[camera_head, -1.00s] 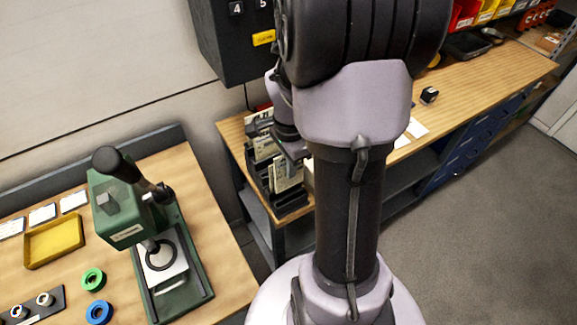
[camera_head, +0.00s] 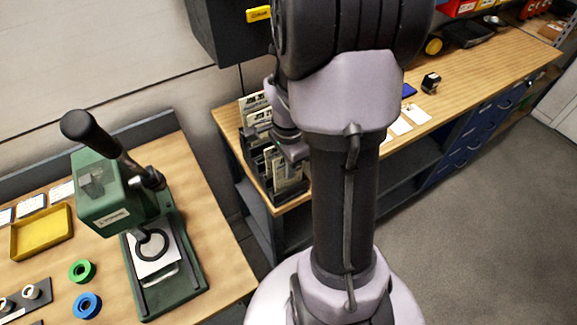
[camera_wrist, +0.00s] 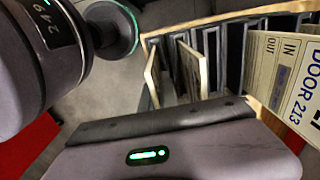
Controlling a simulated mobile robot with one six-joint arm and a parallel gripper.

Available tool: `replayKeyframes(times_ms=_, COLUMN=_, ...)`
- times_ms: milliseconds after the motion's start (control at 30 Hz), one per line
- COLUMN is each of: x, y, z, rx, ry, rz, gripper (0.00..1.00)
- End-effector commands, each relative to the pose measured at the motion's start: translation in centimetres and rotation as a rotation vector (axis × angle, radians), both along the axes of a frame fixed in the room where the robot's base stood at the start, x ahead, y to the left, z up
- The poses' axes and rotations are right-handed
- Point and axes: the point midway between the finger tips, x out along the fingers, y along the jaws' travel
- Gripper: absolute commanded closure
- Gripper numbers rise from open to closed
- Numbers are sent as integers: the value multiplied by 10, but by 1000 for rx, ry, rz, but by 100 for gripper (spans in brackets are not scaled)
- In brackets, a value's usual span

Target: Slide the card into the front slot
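A dark slotted rack (camera_head: 262,165) stands at the near left end of the long wooden bench, with several pale printed cards in it. A card (camera_head: 288,163) shows at its front. In the wrist view, dark dividers (camera_wrist: 233,55) run across the top, and two cards (camera_wrist: 153,75) (camera_wrist: 191,68) show nearly edge-on. A large card marked DOOR 213 (camera_wrist: 285,70) fills the right; what holds it is unclear. My gripper (camera_head: 296,150) is over the rack, partly hidden by my arm. Its body fills the bottom of the wrist view (camera_wrist: 180,150); the fingertips are hidden.
A green lever press (camera_head: 125,205) stands on the left bench, beside a yellow tray (camera_head: 42,232) and green (camera_head: 82,271) and blue (camera_head: 87,305) rings. A dark wall box (camera_head: 225,45) hangs above the rack. White cards (camera_head: 408,120) and a stamp (camera_head: 430,83) lie along the long bench.

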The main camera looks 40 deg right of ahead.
Motion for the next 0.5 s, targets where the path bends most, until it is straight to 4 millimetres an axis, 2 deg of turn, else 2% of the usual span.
replayKeyframes(times_ms=33, x=0, y=0, z=-8, rx=0, ry=0, rz=0, gripper=100)
replayKeyframes(times_ms=133, x=0, y=0, z=-12, rx=0, ry=0, rz=0, gripper=100)
replayKeyframes(times_ms=433, x=0, y=0, z=-12, rx=0, ry=0, rz=0, gripper=100)
replayKeyframes(times_ms=500, x=0, y=0, z=-12, rx=0, ry=0, rz=0, gripper=82)
